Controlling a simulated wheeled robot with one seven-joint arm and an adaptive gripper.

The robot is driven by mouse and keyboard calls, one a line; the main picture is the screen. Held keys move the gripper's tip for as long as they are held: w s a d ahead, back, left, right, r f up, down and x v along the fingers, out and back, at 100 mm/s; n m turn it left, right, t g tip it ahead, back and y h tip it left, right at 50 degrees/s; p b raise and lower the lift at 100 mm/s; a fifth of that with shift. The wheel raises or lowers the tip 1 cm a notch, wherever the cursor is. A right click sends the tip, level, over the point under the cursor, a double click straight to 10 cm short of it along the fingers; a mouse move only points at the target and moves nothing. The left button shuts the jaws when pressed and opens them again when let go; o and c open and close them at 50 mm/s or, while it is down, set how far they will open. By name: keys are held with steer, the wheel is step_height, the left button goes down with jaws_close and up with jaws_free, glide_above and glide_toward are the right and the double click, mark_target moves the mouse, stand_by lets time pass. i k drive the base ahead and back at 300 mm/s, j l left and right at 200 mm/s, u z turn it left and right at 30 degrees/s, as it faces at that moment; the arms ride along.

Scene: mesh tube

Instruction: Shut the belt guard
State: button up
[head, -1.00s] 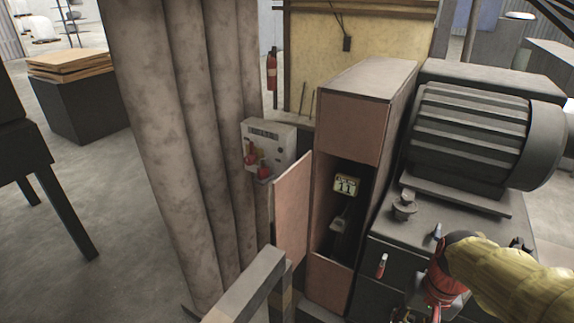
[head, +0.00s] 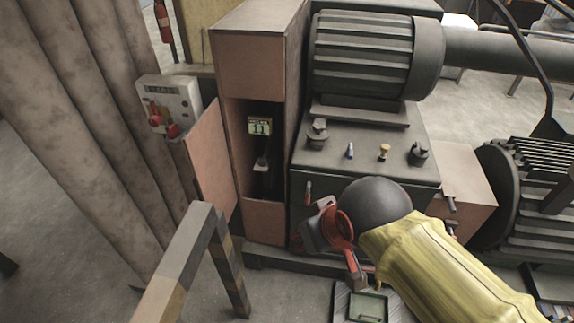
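The belt guard (head: 262,60) is a tall, narrow copper-brown housing left of the motor. Its hinged door (head: 210,160) stands open to the left, swung out towards me. Inside the dark opening a small yellow-green tag (head: 260,126) marked 11 and a pale lever-like part (head: 262,160) show. My gripper (head: 305,238), grey and red at the end of my yellow-sleeved arm, is low in front of the machine base, right of the guard and apart from the door. My wrist partly hides the gripper, and its fingers are not clear.
A striped barrier rail (head: 180,255) stands in front, below the door. A grey control box (head: 170,105) with red knobs is behind the door, beside thick pipes (head: 80,120). The ribbed motor (head: 360,55) is right of the guard. Small knobs and handles stick out from the base.

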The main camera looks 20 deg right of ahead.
mark_target(206, 146)
steer(key=i+j+z, duration=0.25)
steer(key=j, duration=0.2)
steer(key=i+j+z, duration=0.2)
steer(key=j, duration=0.25)
steer(key=j+z, duration=0.25)
steer(key=j, duration=0.25)
steer(key=i+j+z, duration=0.2)
steer(key=j, duration=0.3)
steer(key=j+z, duration=0.25)
steer(key=j, duration=0.3)
